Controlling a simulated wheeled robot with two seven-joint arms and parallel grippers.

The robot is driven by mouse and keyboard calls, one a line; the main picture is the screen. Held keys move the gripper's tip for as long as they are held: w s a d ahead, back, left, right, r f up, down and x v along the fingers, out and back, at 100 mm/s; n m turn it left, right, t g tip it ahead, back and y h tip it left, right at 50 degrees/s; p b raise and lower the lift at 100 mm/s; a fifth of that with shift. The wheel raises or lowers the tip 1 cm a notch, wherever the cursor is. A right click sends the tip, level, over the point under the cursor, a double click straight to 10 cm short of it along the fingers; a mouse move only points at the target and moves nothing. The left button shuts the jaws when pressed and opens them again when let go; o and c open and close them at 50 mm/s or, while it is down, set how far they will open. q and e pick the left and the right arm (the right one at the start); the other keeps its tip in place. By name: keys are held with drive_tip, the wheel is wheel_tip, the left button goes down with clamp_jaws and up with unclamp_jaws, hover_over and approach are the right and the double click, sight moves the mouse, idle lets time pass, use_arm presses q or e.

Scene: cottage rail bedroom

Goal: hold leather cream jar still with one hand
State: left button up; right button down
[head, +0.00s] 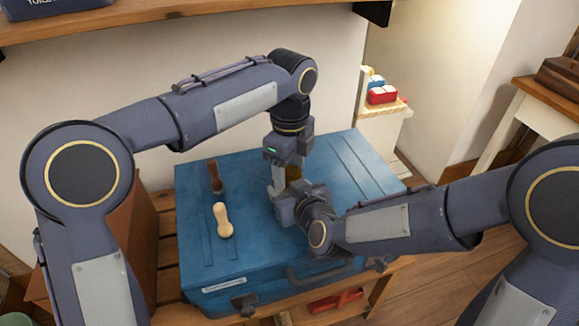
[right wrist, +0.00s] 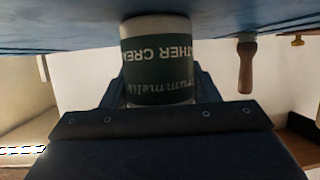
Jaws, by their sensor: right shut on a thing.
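The leather cream jar (right wrist: 158,62) stands on the blue suitcase (head: 200,250). In the right wrist view it appears upside down, white with a dark green label. My right gripper (head: 286,192) is shut on the jar from the near side, low over the suitcase. My left gripper (head: 285,180) points down from above, at the top of the jar.
A pale wooden-handled tool (head: 222,220) and a dark brown-handled tool (head: 215,178) are on the suitcase left of the jar. The suitcase lies on a slatted wooden rack (head: 168,250). A wall shelf (head: 150,18) runs above. The suitcase's right part is clear.

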use_arm(q)
drive_tip(key=shift+o, duration=1)
wheel_tip(320, 180, up, 4)
drive_tip(key=shift+r, duration=0.2)
drive_tip(key=shift+r+n, duration=0.5)
drive_tip(key=shift+r, duration=1.15)
drive_tip(key=shift+c, duration=0.4)
drive_tip(key=shift+f, duration=3.85)
drive_tip(key=c, duration=0.9)
drive_tip(key=o, duration=1)
